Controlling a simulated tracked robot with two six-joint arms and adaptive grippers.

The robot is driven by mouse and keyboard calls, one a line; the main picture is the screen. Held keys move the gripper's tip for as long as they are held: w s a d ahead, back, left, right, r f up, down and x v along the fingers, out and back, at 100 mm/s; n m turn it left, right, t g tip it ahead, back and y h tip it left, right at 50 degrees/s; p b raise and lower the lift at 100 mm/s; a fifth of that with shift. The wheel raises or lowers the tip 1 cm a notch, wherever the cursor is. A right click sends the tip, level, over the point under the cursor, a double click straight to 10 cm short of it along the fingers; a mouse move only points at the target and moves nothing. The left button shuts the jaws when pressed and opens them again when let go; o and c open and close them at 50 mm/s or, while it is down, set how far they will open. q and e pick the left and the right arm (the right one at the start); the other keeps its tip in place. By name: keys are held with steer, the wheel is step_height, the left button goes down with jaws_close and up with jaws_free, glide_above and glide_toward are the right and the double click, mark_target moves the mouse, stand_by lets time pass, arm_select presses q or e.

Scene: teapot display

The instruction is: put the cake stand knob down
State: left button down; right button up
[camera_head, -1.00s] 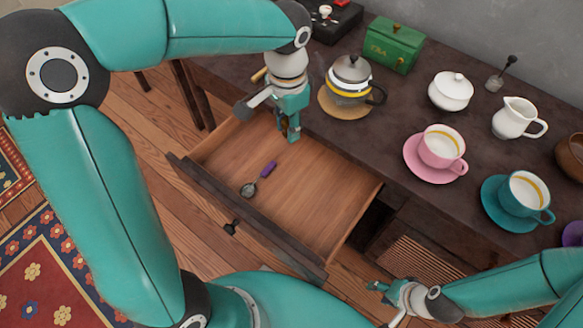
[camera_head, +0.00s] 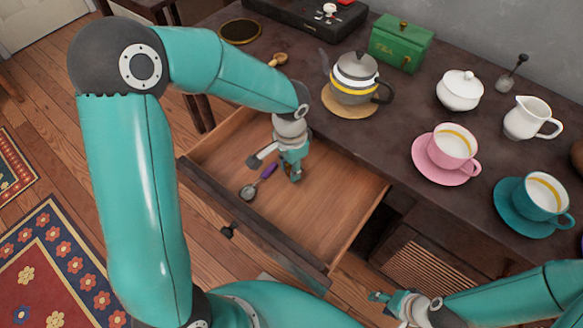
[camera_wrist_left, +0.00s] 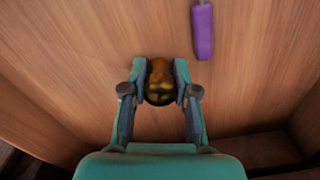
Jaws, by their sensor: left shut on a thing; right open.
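The cake stand knob (camera_wrist_left: 159,84), a small rounded piece of dark golden brass colour, sits between the two fingertips of my left gripper (camera_wrist_left: 159,90) in the left wrist view. In the head view my left gripper (camera_head: 294,174) points down inside the open drawer (camera_head: 320,205). The knob is hidden by the fingers there. I cannot tell whether it touches the drawer floor. My right gripper (camera_head: 382,300) is open and empty at the bottom, away from the drawer.
A scoop-like utensil with a purple handle (camera_head: 268,171) lies in the drawer, left of my left gripper. The drawer's right part is bare. On the table stand a teapot (camera_head: 355,76), a green tea box (camera_head: 398,44), a pink cup (camera_head: 452,147) and a teal cup (camera_head: 544,196).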

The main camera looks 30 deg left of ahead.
arm_select(q)
steer(key=shift+s+f+b, duration=0.1)
steer(key=shift+f+b, duration=0.5)
steer(key=c, duration=1.2)
jaws_free()
steer(key=shift+f, duration=0.15)
